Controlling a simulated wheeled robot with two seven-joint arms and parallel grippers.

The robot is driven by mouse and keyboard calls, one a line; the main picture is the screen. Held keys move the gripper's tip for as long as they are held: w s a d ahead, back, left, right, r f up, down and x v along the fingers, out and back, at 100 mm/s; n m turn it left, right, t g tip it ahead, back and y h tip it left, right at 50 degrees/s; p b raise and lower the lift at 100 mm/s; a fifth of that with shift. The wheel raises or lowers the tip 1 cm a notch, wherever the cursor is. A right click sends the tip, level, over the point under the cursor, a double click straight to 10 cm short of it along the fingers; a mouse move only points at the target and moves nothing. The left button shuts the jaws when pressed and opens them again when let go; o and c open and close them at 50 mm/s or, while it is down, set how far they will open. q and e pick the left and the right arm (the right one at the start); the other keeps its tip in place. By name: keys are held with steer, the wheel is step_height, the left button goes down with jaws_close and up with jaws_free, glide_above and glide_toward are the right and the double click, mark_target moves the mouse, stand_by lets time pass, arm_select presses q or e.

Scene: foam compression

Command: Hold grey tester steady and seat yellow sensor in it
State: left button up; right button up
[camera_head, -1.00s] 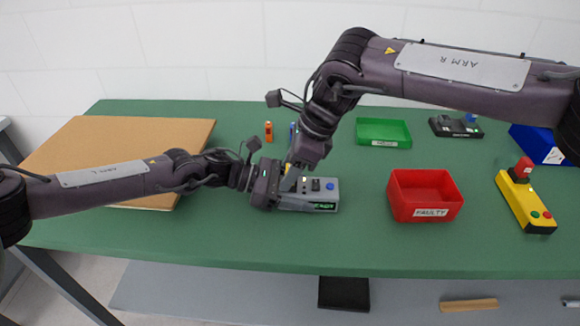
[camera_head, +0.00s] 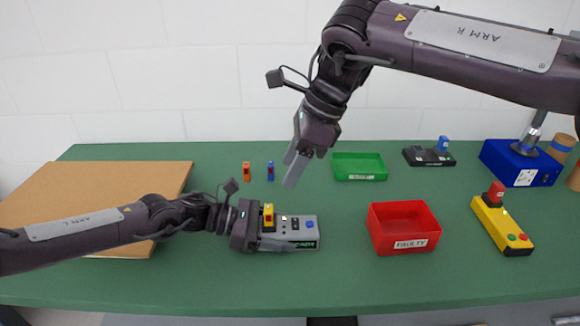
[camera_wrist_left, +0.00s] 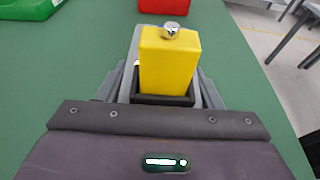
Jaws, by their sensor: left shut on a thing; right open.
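My left gripper (camera_head: 270,236) is shut on the tester's left end, one finger along each side. The yellow sensor (camera_head: 268,214) stands upright at that end; the left wrist view shows the yellow sensor (camera_wrist_left: 169,62) standing in a dark socket with a silver knob on top. How deep it sits is hidden. My right gripper (camera_head: 296,166) is open and empty, above and behind the tester, apart from the sensor.
A red FAULTY bin (camera_head: 403,228) stands right of the tester, and a green bin (camera_head: 358,167) behind. An orange piece (camera_head: 246,171) and a blue piece (camera_head: 270,171) stand behind the tester. A brown board (camera_head: 105,190) lies left. A yellow button box (camera_head: 502,222) lies far right.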

stand_by(0.3)
arm_select(q)
steer(key=o, duration=0.8)
steer(key=shift+o, duration=0.2)
